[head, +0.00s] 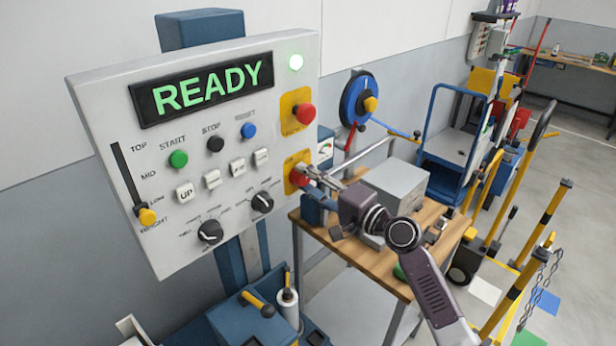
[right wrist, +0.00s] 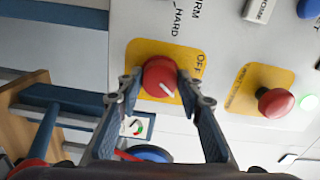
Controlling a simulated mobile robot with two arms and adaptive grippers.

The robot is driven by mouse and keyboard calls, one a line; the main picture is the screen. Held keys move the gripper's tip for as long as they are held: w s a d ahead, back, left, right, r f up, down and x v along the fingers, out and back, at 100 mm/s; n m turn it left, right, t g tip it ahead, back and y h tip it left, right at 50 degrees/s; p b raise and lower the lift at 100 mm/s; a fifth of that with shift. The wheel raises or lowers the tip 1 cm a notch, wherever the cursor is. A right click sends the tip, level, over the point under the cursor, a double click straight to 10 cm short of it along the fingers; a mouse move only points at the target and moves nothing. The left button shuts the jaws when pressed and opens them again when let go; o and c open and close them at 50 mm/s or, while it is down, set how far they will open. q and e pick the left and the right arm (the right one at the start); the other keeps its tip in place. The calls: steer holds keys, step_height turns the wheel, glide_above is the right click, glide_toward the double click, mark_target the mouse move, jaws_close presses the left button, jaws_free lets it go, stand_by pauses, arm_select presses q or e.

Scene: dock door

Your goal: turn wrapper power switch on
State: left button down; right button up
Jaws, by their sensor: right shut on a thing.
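The wrapper control panel (head: 110,95) stands at the left, with its display (head: 203,88) reading READY in green and a green lamp (head: 296,62) lit. The power switch is a red rotary knob (right wrist: 160,77) with a white mark, on a yellow plate (right wrist: 138,50) with OFF lettering beside it. My right gripper (head: 304,174) is at the lower right of the panel. Its two fingers are shut on the red knob, one on each side, as the right wrist view shows (right wrist: 160,82). In the head view the fingers partly hide the knob. My left gripper is not in view.
A red emergency button (head: 305,114) sits just above the switch. Black knobs (head: 262,202) and several push buttons lie left of it. A wooden bench (head: 395,276) with a grey box (head: 405,186) stands behind my right arm. Yellow posts (head: 540,225) are at the right.

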steer(key=shift+m, duration=0.6)
steer(key=shift+p, duration=0.3)
steer(key=o, duration=1.2)
steer(key=shift+c, duration=0.2)
steer(key=v, duration=1.2)
